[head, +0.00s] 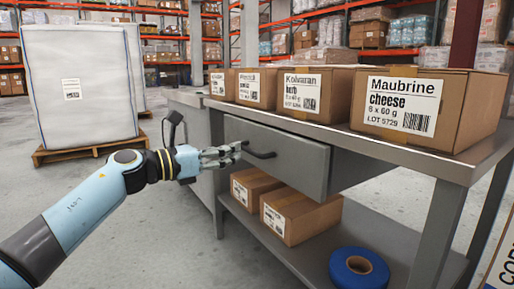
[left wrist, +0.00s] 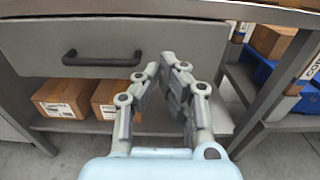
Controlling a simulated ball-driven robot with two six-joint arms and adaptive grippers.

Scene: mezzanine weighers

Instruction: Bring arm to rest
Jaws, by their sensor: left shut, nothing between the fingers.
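My left arm (head: 92,207) reaches in from the left in the head view, light blue with dark joints. My left gripper (head: 238,149) is shut and empty, in front of the grey drawer (head: 285,150) of the metal workbench. Its fingertips appear close to the dark drawer handle (head: 259,153) in the head view. In the left wrist view the gripper (left wrist: 172,68) points at the drawer front, to the right of the handle (left wrist: 101,59), and is not around it. Whether the fingers touch the drawer front I cannot tell. My right gripper is not in view.
Several labelled boxes, such as the Maubrine cheese box (head: 428,107), stand on the bench top. Two cartons (head: 300,214) and a blue roll (head: 358,270) lie on the lower shelf (head: 265,228). A white bulk bag (head: 75,90) stands on a pallet at the left. Grey floor between is clear.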

